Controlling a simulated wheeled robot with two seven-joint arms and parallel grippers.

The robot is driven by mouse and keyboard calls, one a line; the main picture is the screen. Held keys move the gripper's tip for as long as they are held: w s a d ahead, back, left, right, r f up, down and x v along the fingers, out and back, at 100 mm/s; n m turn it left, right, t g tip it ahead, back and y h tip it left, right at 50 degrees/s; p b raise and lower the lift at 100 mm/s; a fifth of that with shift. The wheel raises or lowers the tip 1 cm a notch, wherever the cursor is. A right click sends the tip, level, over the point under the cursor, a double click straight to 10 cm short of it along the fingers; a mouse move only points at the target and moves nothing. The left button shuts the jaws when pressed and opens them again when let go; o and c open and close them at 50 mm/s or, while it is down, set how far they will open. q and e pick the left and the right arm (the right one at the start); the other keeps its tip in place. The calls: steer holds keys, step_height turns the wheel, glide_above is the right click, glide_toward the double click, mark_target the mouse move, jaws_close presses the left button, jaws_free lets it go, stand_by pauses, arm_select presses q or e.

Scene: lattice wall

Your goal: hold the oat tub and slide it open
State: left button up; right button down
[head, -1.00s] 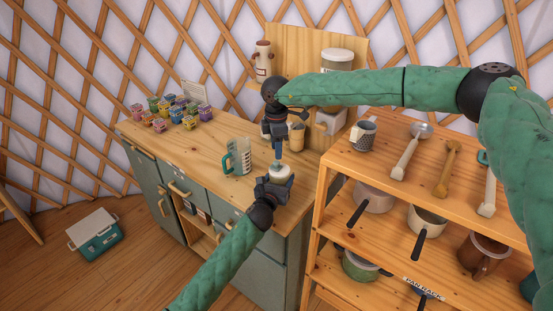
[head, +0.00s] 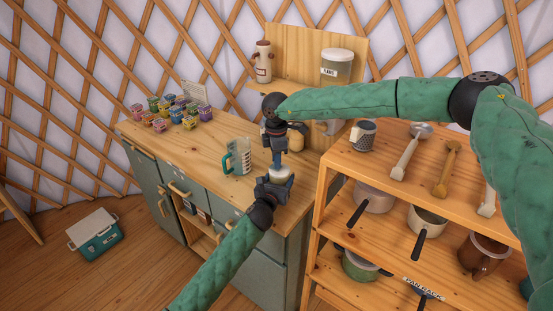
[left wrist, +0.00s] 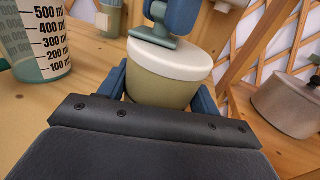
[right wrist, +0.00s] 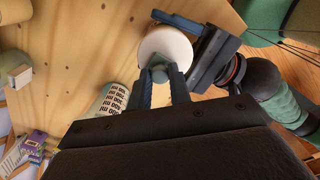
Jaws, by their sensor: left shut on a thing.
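The oat tub is a cream tub (left wrist: 163,88) with a white lid (left wrist: 168,56), upright at the worktop's right part. My left gripper (head: 277,183) is shut on it, one blue finger on each side in the left wrist view. My right gripper (head: 279,163) points straight down at the lid from above. In the right wrist view its fingers (right wrist: 160,82) stand either side of a small grey-green piece on the lid (right wrist: 166,45). I cannot tell whether they grip it.
A measuring jug (head: 239,157) stands left of the tub on the worktop (head: 190,145). Several small coloured boxes (head: 172,108) sit at the far left. A shelf rack (head: 385,170) with pans is close on the right. A labelled canister (head: 337,67) stands on the back shelf.

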steer(key=shift+s+d, duration=0.4)
steer(key=shift+d, duration=0.2)
steer(key=shift+s+d, duration=0.35)
steer(key=shift+d, duration=0.25)
steer(key=c, duration=1.3)
jaws_free()
steer(key=shift+r, duration=0.15)
step_height(320, 180, up, 12)
steer(key=shift+f, duration=0.15)
arm_select(q)
steer(key=o, duration=1.3)
